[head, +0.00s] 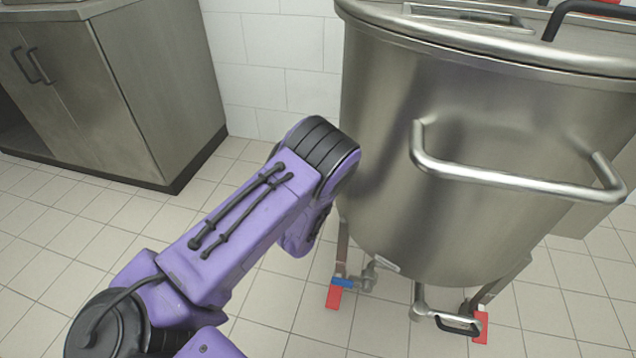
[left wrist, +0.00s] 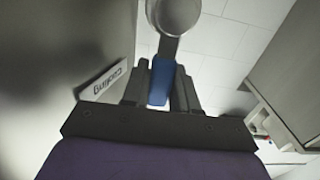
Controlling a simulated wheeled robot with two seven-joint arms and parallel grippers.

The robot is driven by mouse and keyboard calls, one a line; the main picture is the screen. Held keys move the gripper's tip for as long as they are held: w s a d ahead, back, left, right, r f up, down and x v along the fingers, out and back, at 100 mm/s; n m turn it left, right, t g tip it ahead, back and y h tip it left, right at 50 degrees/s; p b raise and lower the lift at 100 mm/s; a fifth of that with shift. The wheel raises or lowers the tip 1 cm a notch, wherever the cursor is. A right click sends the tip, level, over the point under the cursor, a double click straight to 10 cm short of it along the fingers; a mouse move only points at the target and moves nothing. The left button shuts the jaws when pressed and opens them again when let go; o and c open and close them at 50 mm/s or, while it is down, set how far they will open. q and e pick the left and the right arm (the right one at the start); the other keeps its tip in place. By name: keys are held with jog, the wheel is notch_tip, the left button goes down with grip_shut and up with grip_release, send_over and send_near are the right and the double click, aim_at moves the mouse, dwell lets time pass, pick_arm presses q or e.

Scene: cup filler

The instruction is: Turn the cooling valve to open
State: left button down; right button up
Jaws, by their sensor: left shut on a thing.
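In the left wrist view, the cooling valve has a blue handle (left wrist: 161,80) on a round silver body (left wrist: 173,15). My left gripper (left wrist: 161,92) is shut on this handle, with one dark finger on each side of it. My right gripper is out of view.
The tank has a bent metal handle (head: 500,178) on its front and red parts (head: 333,298) near its feet. A steel cabinet (head: 125,95) stands at the back left. The tiled floor (head: 60,225) between is clear apart from my arm.

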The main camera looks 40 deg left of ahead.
pick_arm(q)
jog(key=c, duration=1)
grip_release()
jog(key=shift+s, duration=0.1)
jog(key=shift+o, duration=0.2)
jog(key=shift+s+d, duration=0.2)
jog(key=shift+s, duration=0.1)
jog(key=p+v, duration=0.2)
jog(key=v, duration=0.8)
jog(key=shift+a, duration=0.1)
